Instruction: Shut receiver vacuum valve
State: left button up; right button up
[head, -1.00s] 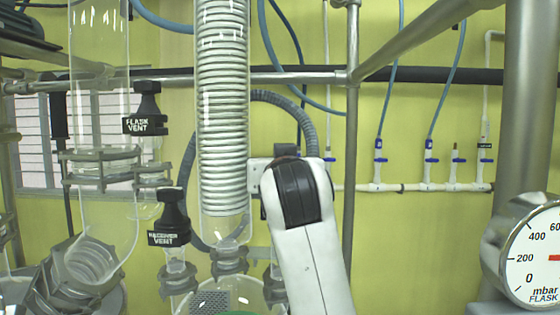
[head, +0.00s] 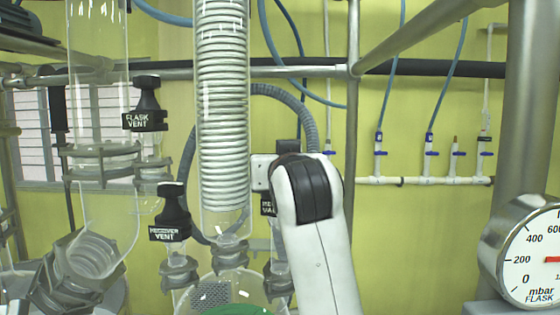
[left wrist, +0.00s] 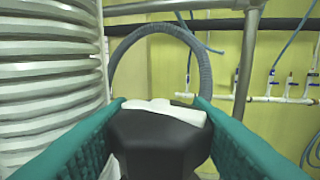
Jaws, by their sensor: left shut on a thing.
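The receiver vacuum valve shows in the head view as a black label (head: 268,204) with cut-off white lettering, just right of the coiled glass column. My arm hides most of it. In the left wrist view its black knob (left wrist: 155,138) with a white top edge sits between the teal fingers of my left gripper (left wrist: 160,105), which is shut on it. In the head view the white arm with a black joint comes up from the bottom in front of the valve, and its fingers are hidden. My right gripper is not in view.
The flask vent (head: 146,105) and receiver vent (head: 171,215) knobs stand left of the coiled column (head: 223,110). A grey hose (head: 300,105) loops behind the valve. A metal post (head: 351,120) and a pressure gauge (head: 528,255) stand to the right.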

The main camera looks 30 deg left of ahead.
pick_arm(q)
jog(key=m+t+h, duration=0.2)
jog(key=h, duration=0.1)
jog(key=m+t+h+p, duration=0.1)
jog(key=m+t+h, duration=0.1)
jog(key=m+h, duration=0.1)
jog(key=shift+a+h, duration=0.1)
jog(key=shift+h, duration=0.2)
jog(key=shift+m+t+h+p, duration=0.3)
jog(key=shift+m+h, duration=0.6)
jog(key=shift+h, duration=0.5)
jog(key=o, duration=0.8)
jog(key=shift+c, duration=0.2)
jog(key=n+g+y, duration=0.1)
jog(key=n+y, duration=0.1)
jog(key=y, duration=0.1)
jog(key=n+g+y+p, duration=0.1)
jog(key=n+y, duration=0.1)
jog(key=y, duration=0.1)
jog(key=shift+d+n+g+y, duration=0.2)
jog(key=shift+n+g+y, duration=0.1)
jog(key=shift+y, duration=0.1)
jog(key=n+g+y+p, duration=0.1)
jog(key=n+g+y, duration=0.2)
jog(key=y, duration=0.1)
jog(key=shift+n+g, duration=0.4)
jog(key=shift+a, duration=0.1)
jog(key=shift+c, duration=0.3)
